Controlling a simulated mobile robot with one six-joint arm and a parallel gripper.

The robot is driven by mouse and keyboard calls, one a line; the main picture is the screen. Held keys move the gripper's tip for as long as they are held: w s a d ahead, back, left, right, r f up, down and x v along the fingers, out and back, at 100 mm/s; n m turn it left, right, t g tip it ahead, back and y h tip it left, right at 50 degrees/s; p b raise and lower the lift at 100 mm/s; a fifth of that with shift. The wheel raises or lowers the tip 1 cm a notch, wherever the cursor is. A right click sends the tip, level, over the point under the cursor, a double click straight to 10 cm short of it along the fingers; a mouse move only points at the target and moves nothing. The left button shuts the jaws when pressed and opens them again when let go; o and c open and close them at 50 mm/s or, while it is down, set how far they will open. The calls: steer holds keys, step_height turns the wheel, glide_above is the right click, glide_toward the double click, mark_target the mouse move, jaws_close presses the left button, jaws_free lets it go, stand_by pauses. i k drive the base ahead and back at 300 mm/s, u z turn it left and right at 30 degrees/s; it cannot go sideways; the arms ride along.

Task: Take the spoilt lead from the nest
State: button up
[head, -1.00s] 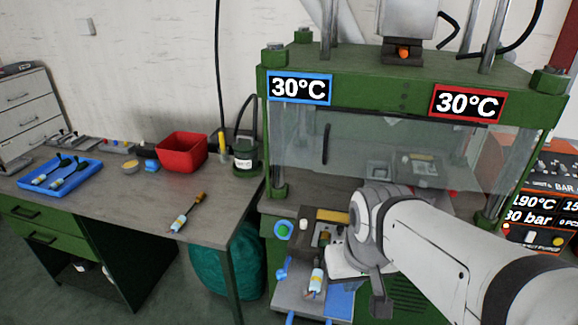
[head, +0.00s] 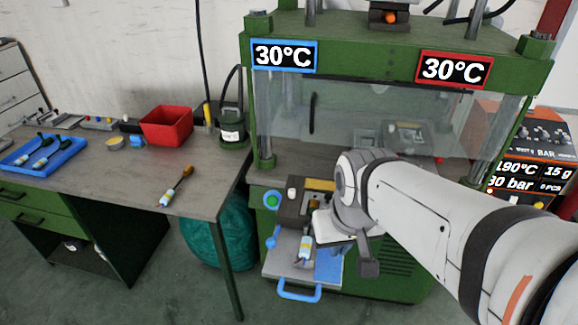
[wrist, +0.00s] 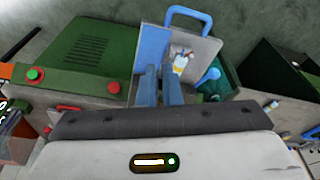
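A lead (head: 305,248) with a white, blue and yellow body lies on the pulled-out tray (head: 283,270) at the front of the green press. It also shows in the wrist view (wrist: 181,62), just beyond and right of my fingertips. My gripper (wrist: 160,72) is open, its two blue-grey fingers apart with nothing between them. In the head view my wrist covers the right of the nest area (head: 314,203), and my fingertips are hidden. Another lead (head: 177,187) with a similar label and an orange-brown end lies on the bench.
The tray has a blue handle (head: 300,293), a blue plate (head: 328,265) and a blue knob (head: 271,242) close to the lead. The press's clear guard (head: 350,125) stands behind. A red bin (head: 167,126) and a blue tray of leads (head: 42,153) are on the bench.

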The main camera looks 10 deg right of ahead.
mark_target(306, 242)
steer(key=z, duration=2.75)
steer(key=k, duration=1.25)
steer(key=u, duration=1.95)
steer(key=i, duration=0.5)
steer(key=u, duration=0.05)
